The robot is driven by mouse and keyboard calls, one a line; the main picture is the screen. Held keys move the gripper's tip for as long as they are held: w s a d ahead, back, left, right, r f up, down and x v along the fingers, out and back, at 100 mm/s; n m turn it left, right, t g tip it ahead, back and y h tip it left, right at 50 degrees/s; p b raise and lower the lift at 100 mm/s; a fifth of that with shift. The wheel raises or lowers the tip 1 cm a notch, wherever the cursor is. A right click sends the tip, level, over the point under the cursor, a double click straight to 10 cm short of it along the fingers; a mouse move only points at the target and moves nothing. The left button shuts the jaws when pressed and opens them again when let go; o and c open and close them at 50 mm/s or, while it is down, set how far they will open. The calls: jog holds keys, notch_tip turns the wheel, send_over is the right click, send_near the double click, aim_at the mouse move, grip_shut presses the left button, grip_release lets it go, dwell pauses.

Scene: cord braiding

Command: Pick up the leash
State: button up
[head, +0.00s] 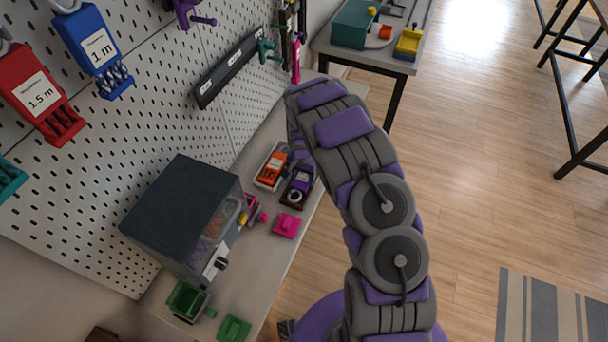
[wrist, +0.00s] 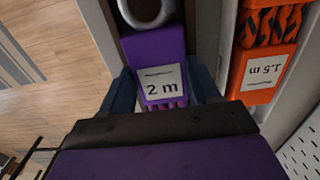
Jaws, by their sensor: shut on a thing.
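A purple leash pack with a "2 m" label (wrist: 158,50) is between the two dark fingers of my gripper (wrist: 161,76) in the wrist view. The fingers are shut on its sides. A grey ring shows at its top end, and its lower end is partly hidden by my gripper. In the head view, the purple pack (head: 299,184) is at the bench edge, beside my arm. My gripper is largely hidden there. An orange leash pack (wrist: 268,45) labelled "1.5 m" lies in a light tray close beside it, and also shows in the head view (head: 272,167).
A dark box with a clear front (head: 180,205) stands on the bench against the pegboard (head: 170,120). A pink block (head: 287,225) and green containers (head: 186,300) are nearer. Red (head: 38,92) and blue (head: 92,45) packs hang on the pegboard.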

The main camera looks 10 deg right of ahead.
aim_at(303, 178)
jog(key=shift+r, duration=0.35)
notch_tip(303, 178, up, 3)
jog(key=shift+r+p, duration=0.1)
jog(key=shift+p, duration=0.55)
jog(key=s+d+p, duration=0.1)
jog(key=s+d, duration=0.2)
jog(key=s, duration=0.4)
jog(key=s+d+r+p, duration=0.1)
jog(key=s+d, duration=0.2)
jog(key=s, duration=0.4)
jog(key=shift+s+d, duration=0.25)
